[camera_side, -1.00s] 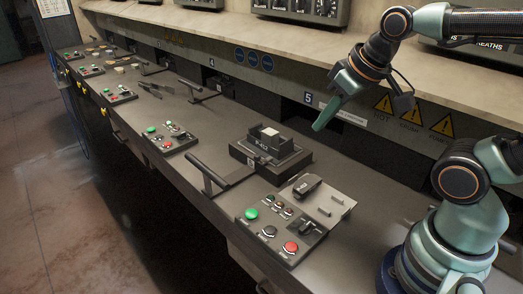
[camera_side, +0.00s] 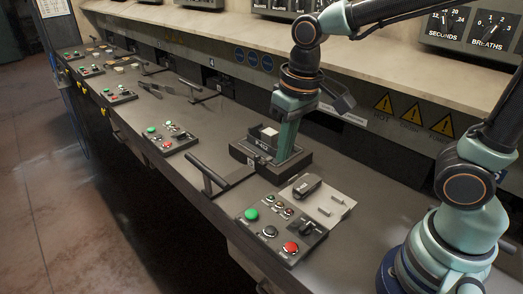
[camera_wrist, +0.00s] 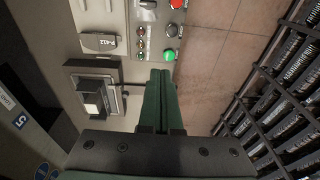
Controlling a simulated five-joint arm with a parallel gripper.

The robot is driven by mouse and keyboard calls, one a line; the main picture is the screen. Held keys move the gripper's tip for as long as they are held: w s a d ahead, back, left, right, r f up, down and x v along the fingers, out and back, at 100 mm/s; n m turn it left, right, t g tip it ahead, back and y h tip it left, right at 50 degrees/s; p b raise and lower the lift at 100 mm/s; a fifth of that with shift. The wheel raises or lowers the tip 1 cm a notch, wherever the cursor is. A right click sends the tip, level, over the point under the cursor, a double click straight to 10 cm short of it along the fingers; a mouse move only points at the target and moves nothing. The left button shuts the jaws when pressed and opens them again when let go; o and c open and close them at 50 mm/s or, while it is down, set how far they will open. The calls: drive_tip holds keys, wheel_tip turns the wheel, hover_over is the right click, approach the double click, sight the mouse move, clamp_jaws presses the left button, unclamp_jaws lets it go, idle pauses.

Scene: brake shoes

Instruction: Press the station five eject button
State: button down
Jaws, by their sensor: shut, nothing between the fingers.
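The station five control panel (camera_side: 278,228) is at the front edge of the bench. It carries a green button (camera_side: 251,214), a black button (camera_side: 269,231), a red button (camera_side: 290,247) and small lamps or buttons. Their labels are too small to read, so I cannot tell which one is eject. In the wrist view the green button (camera_wrist: 169,56), black button (camera_wrist: 173,30) and red button (camera_wrist: 177,4) lie beyond my fingertips. My gripper (camera_side: 281,158) is shut and empty, pointing down by the fixture block (camera_side: 262,150), behind the panel. Whether it touches the block is unclear.
A black lever handle (camera_side: 208,178) stands left of the panel. A light plate with a dark part (camera_side: 307,185) lies behind the panel. More stations with button panels (camera_side: 168,138) run to the far left. The bench right of the plate is clear.

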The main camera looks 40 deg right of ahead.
drive_tip(key=g, duration=0.2)
hover_over(270, 231)
drive_tip(key=a, duration=0.1)
drive_tip(key=f, duration=0.3)
drive_tip(key=shift+w+f+h, duration=0.25)
drive_tip(key=shift+f+h, duration=0.05)
drive_tip(key=shift+f, duration=0.05)
drive_tip(key=f, duration=0.9)
drive_tip(key=d+f, duration=0.1)
drive_tip(key=f, duration=0.4)
drive_tip(key=shift+s, duration=0.1)
drive_tip(key=shift+s+f, duration=0.1)
drive_tip(key=shift+f, duration=0.9)
wheel_tip(270, 231, up, 15)
drive_tip(key=a, duration=0.1)
drive_tip(key=shift+w, duration=0.35)
